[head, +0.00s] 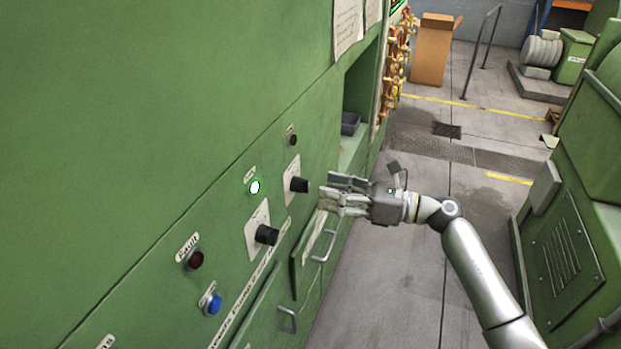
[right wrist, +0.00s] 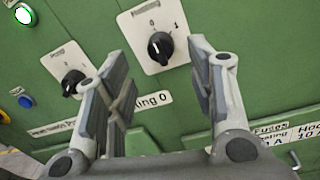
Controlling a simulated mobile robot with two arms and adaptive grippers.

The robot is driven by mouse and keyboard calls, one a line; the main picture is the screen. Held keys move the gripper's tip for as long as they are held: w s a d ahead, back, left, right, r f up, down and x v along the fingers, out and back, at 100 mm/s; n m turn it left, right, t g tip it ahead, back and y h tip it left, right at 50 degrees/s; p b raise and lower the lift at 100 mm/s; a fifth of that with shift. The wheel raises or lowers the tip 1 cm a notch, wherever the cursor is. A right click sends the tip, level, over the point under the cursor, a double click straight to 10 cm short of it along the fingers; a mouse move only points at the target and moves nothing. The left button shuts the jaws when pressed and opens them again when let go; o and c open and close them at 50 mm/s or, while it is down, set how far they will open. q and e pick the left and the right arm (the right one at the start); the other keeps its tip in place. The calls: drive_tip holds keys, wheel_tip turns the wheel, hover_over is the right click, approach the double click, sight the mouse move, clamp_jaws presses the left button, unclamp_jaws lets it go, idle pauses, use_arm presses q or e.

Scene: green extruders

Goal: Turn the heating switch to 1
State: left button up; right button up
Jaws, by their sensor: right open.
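Two black rotary switches on white plates are set in the green cabinet front. In the head view, one switch (head: 299,185) is nearer my right gripper (head: 328,192), and the other switch (head: 266,235) is lower left. My right gripper is open and empty, its fingers toward the panel and apart from the nearer switch. In the right wrist view, that switch (right wrist: 160,47) appears between the fingertips; its plate shows a 0 at top and a 1 at right. The label below is partly hidden by a finger; I read "ing 0". My left gripper is out of view.
A lit green-white lamp (head: 254,187), a dark red button (head: 195,260) and a blue button (head: 212,304) are on the panel. Metal handles (head: 324,246) stick out below my gripper. The floor (head: 385,290) right of the cabinet is clear; another green machine (head: 565,250) stands beyond.

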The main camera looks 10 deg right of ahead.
sight(301, 186)
drive_tip(key=p+x, duration=0.1)
drive_tip(key=x, duration=0.4)
drive_tip(key=shift+w+a+p, duration=0.15)
drive_tip(key=shift+p, duration=0.2)
drive_tip(key=shift+c, duration=0.9)
drive_tip(key=c, duration=0.9)
drive_tip(key=shift+o, duration=0.2)
